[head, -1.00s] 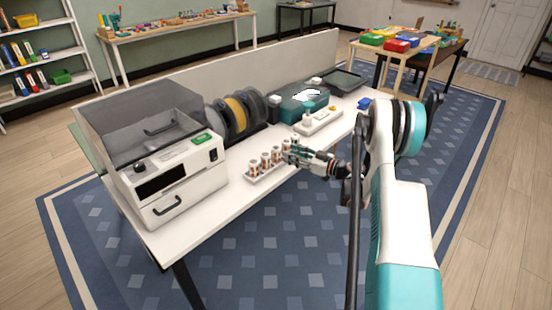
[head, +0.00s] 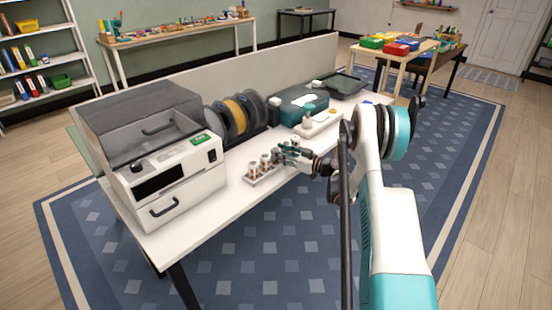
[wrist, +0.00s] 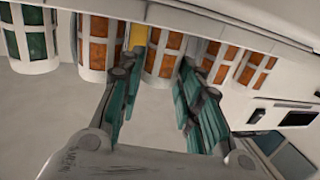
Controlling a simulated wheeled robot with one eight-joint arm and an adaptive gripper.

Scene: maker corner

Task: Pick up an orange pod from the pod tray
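The white pod tray (head: 264,178) stands near the table's front edge with a row of white-framed pods. In the wrist view an orange pod (wrist: 163,52) stands ahead of my gripper, between the lines of its fingers. My gripper (wrist: 160,72) is open, with a teal-padded finger on each side; I cannot tell whether either touches the pod. Other orange pods stand to the left (wrist: 98,45) and right (wrist: 216,62). A green pod (wrist: 32,40) is at far left, and a yellow one (wrist: 138,34) shows partly behind. In the head view my gripper (head: 281,153) hides the tray's right end.
A white machine with a clear grey lid (head: 172,168) stands left of the tray. Filament spools (head: 236,116) stand behind it. A small white stand (head: 318,124) and a teal box (head: 303,103) are farther back right. The table's front strip is clear.

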